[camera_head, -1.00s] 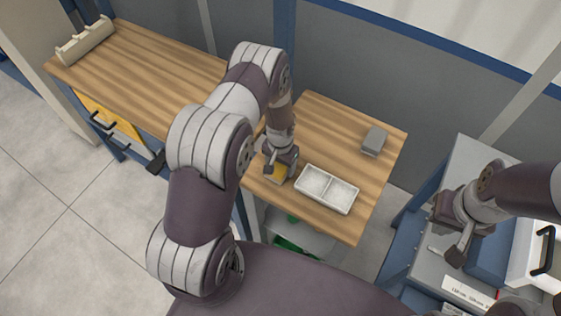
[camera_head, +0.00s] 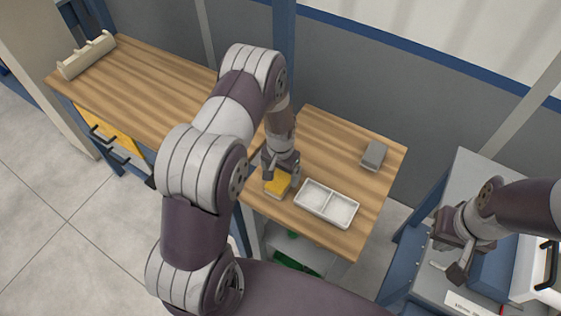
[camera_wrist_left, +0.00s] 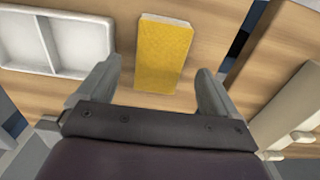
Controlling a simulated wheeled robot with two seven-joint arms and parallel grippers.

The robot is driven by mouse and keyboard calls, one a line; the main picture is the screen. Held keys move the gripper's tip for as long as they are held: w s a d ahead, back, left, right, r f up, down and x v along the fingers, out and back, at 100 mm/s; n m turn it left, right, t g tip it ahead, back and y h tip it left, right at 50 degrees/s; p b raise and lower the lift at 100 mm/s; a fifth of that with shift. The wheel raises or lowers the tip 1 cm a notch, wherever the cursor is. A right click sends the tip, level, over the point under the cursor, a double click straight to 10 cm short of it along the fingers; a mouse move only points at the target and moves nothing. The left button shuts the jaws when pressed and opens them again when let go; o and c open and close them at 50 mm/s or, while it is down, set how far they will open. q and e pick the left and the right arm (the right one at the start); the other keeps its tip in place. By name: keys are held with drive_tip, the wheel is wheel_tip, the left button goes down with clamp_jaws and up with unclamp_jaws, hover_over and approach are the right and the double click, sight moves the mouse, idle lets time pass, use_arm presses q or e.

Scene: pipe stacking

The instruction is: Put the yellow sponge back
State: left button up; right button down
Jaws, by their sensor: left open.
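The yellow sponge (camera_head: 278,186) lies on the right-hand wooden table, just left of the white two-part tray (camera_head: 327,203). In the left wrist view the sponge (camera_wrist_left: 163,55) is a yellow block with a pale end, lying on the wood. My left gripper (camera_head: 280,170) is over the sponge, pointing down. Its fingers (camera_wrist_left: 157,85) are open, with the sponge between and beyond their tips and clear gaps on both sides. My right gripper (camera_head: 450,265) is at the lower right, away from the sponge; its finger gap is unclear.
A grey block (camera_head: 374,155) lies near the back right of the wooden table (camera_head: 325,130). Both tray compartments look empty. A beige rack (camera_head: 88,55) stands on the long left table. A grey and blue bench is under my right gripper.

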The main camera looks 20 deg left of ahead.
use_arm(q)
wheel_tip(320, 180, up, 7)
drive_tip(key=b, duration=0.1)
wheel_tip(320, 180, up, 5)
hover_over(281, 179)
drive_tip(key=s, duration=0.2)
drive_tip(key=s+d+r, duration=0.1)
drive_tip(key=s+r, duration=0.3)
drive_tip(key=s, duration=0.2)
drive_tip(key=s+d+r+n+t, duration=0.1)
drive_tip(key=s+r, duration=0.3)
drive_tip(key=s, duration=0.2)
drive_tip(key=shift+s+d, duration=0.2)
drive_tip(key=shift+d, duration=0.2)
